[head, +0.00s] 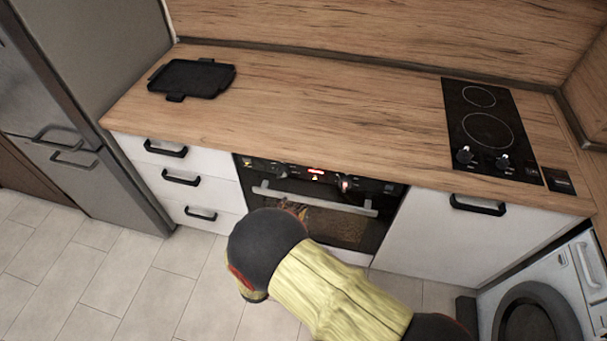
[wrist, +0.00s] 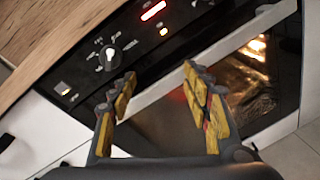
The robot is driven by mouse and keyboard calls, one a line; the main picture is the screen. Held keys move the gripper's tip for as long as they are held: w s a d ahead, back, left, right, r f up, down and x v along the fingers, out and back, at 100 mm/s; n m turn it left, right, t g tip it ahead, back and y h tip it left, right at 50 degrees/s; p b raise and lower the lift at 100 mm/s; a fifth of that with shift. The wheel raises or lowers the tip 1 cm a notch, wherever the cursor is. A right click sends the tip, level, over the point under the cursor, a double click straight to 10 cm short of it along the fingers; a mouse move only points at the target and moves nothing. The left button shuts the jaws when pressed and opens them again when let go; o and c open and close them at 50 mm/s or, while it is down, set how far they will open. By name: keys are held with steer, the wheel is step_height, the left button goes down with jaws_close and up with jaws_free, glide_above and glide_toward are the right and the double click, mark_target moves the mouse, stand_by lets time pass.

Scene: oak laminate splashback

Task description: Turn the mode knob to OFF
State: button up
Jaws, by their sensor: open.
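A round dark knob with a pale pointer bar (wrist: 108,56) sits on the black oven control panel, ringed by small white marks too small to read. In the head view this left knob (head: 280,171) is left of the lit red display. A second knob (head: 345,184) is right of the display; I cannot read which is the mode knob. My gripper (wrist: 160,75) is open and empty, its yellow-padded fingers apart in front of the oven. The left fingertip appears just below and right of the left knob in the wrist view; contact cannot be told. In the head view my arm largely hides the gripper.
The oven door handle (wrist: 230,45) runs just below the panel, near my fingers. The oven window glows inside. The wooden worktop (head: 330,110) overhangs above, with a black tray (head: 192,78) and a hob (head: 487,125). Tiled floor (head: 110,270) is open at left.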

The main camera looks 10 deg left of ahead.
mark_target(282, 177)
steer(key=w+a+r+t+y, duration=0.2)
steer(key=a+r+y, duration=0.1)
steer(key=a+r, duration=0.15)
steer(key=shift+w+a+f+b, duration=0.1)
steer(key=shift+w+b, duration=0.45)
steer(key=shift+w, duration=1.4)
steer(key=shift+w+a+f+b, duration=0.1)
steer(key=shift+w+b, duration=0.45)
steer(key=shift+w, duration=1.4)
steer(key=c, duration=0.3)
steer(key=c, duration=0.8)
steer(key=shift+c, duration=0.3)
